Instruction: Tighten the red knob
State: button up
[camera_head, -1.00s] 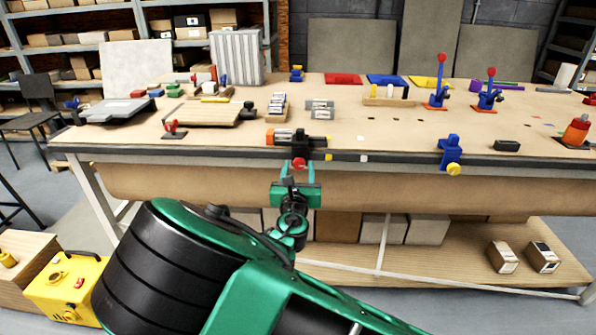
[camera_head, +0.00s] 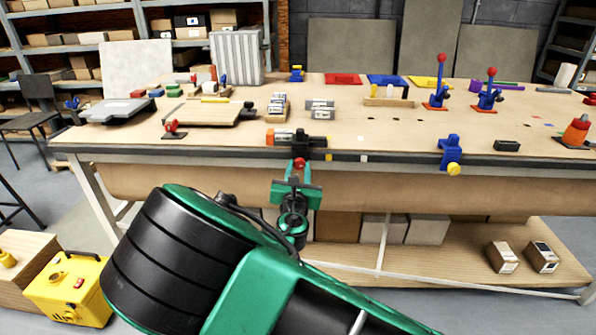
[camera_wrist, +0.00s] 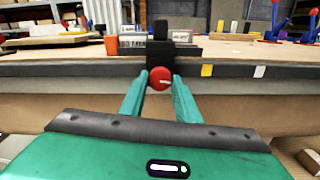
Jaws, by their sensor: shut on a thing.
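The red knob (camera_wrist: 160,78) faces my wrist camera at the front edge of the workbench, below a black clamp or vise body (camera_wrist: 172,46). In the head view the knob (camera_head: 299,164) sits under the black clamp and just beyond my gripper. My gripper (camera_wrist: 160,86) has its two green fingers on the left and right sides of the knob, shut on it. The fingertips hide the knob's side edges. A pale mark on the knob's face lies nearly level, slightly tilted.
The workbench edge (camera_wrist: 60,72) runs right behind the knob. A blue clamp with a yellow knob (camera_head: 452,158) hangs on the edge to the right. An orange-handled tool (camera_head: 280,137) lies by the black clamp. Open floor lies in front of the bench.

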jog(key=m, duration=1.1)
jog(key=shift+m, duration=0.4)
jog(key=m, duration=1)
jog(key=shift+f, duration=0.1)
jog(key=shift+s+m, duration=0.1)
jog(key=shift+m, duration=0.3)
jog(key=shift+f, duration=0.1)
jog(key=o, duration=1)
jog(key=shift+o, duration=0.2)
jog(key=s, duration=1)
jog(key=shift+s+a, duration=0.2)
jog(key=shift+s, duration=0.1)
